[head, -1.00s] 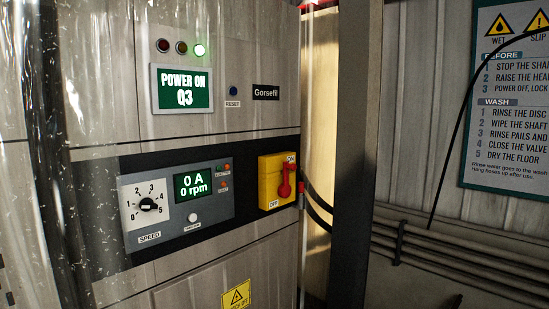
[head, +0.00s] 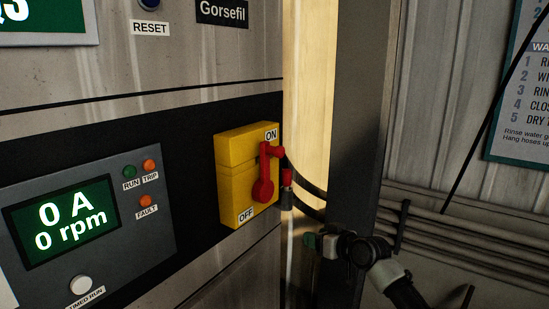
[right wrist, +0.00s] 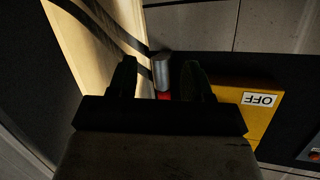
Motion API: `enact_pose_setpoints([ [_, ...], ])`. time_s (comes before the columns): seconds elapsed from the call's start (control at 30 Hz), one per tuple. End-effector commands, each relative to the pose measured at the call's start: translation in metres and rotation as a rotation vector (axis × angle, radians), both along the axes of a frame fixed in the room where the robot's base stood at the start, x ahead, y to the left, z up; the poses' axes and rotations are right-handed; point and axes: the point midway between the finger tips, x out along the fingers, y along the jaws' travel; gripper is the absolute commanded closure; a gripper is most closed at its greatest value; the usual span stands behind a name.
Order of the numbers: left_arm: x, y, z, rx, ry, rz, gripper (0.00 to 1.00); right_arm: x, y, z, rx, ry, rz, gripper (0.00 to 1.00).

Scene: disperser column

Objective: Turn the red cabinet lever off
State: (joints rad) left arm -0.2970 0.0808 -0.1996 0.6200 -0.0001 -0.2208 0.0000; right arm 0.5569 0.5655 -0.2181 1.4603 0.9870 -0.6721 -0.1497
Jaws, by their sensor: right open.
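The red lever (head: 264,182) is on a yellow switch box (head: 235,180) on the cabinet front in the head view. The box reads ON at its top and OFF at its bottom. The lever's thicker end points down, and a red arm juts right near ON. My right gripper (head: 312,241) is low and right of the box, apart from the lever. In the right wrist view the right gripper (right wrist: 158,75) is open. The yellow box (right wrist: 265,108) shows inverted there, beside the gripper; I cannot make out the lever. My left gripper is out of view.
A grey cylinder with a red end (head: 287,190) stands just right of the box; it shows between the fingertips in the wrist view (right wrist: 161,72). Dark cables run behind it. A grey post (head: 355,130) rises behind my right arm. A control panel (head: 85,225) is left.

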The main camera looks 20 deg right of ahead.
Motion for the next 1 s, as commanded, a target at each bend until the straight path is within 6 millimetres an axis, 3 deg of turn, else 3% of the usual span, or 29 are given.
enact_pose_setpoints([
  [0.03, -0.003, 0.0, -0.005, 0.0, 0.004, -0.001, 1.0, -0.001, 0.006, 0.057, 0.002, -0.085, 0.053, 0.5],
  [0.1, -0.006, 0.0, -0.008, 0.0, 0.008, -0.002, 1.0, -0.013, 0.017, 0.122, 0.004, -0.172, 0.13, 0.5],
  [0.2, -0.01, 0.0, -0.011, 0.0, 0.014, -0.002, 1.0, -0.037, 0.033, 0.189, -0.006, -0.266, 0.226, 0.5],
  [0.3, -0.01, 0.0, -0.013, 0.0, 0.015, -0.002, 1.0, -0.058, 0.044, 0.228, -0.02, -0.322, 0.293, 0.5],
  [0.4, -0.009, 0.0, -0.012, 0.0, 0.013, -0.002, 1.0, -0.068, 0.051, 0.246, -0.028, -0.347, 0.327, 0.5],
  [0.5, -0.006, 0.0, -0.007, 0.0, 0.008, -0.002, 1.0, -0.064, 0.058, 0.251, -0.027, -0.352, 0.336, 0.5],
  [1.0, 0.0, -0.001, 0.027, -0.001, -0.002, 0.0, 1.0, 0.004, 0.109, 0.251, -0.026, -0.351, 0.333, 0.5],
])
